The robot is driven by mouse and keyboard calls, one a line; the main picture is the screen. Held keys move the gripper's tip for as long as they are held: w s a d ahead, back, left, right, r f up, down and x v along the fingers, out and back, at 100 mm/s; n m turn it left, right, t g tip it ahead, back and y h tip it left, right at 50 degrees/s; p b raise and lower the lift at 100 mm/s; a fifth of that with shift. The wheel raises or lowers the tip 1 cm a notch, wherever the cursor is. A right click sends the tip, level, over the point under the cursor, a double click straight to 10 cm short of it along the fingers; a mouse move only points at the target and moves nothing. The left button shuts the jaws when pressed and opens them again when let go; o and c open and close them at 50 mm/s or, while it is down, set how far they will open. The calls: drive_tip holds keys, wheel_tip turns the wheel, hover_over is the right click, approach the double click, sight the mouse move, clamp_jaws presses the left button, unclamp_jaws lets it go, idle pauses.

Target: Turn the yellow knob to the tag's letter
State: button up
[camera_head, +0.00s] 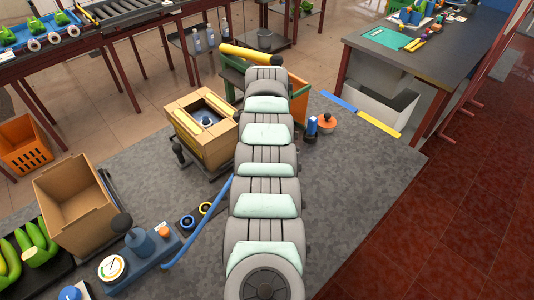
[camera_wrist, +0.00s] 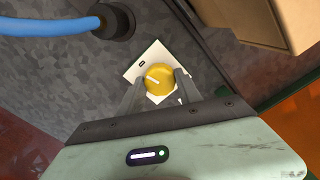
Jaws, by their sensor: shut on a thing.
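The yellow knob (camera_wrist: 159,79) sits on a white plate (camera_wrist: 140,70) in the wrist view. A short white pointer mark on its face runs toward the plate's upper left. My gripper (camera_wrist: 158,90) has one grey finger on either side of the knob and is shut on it. A small dark mark shows on the plate's upper left part, and another near its lower right edge; I cannot read a letter in either. The fingers and gripper body hide the plate's lower part. In the head view my arm covers the knob and gripper, and I cannot make out the tag.
A blue hose (camera_wrist: 45,27) ends at a dark round fitting (camera_wrist: 117,18) close to the knob. A cardboard box (camera_wrist: 270,18) is near at upper right. On the grey table (camera_head: 340,225) stand an open box (camera_head: 75,205) and a blue gauge unit (camera_head: 140,255); the table's right side is clear.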

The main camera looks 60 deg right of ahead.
drive_tip(key=o, duration=1.4)
drive_tip(key=shift+c, duration=0.2)
drive_tip(key=shift+r, duration=0.1)
wheel_tip(320, 180, up, 11)
drive_tip(key=p, duration=0.1)
drive_tip(key=shift+f, duration=0.2)
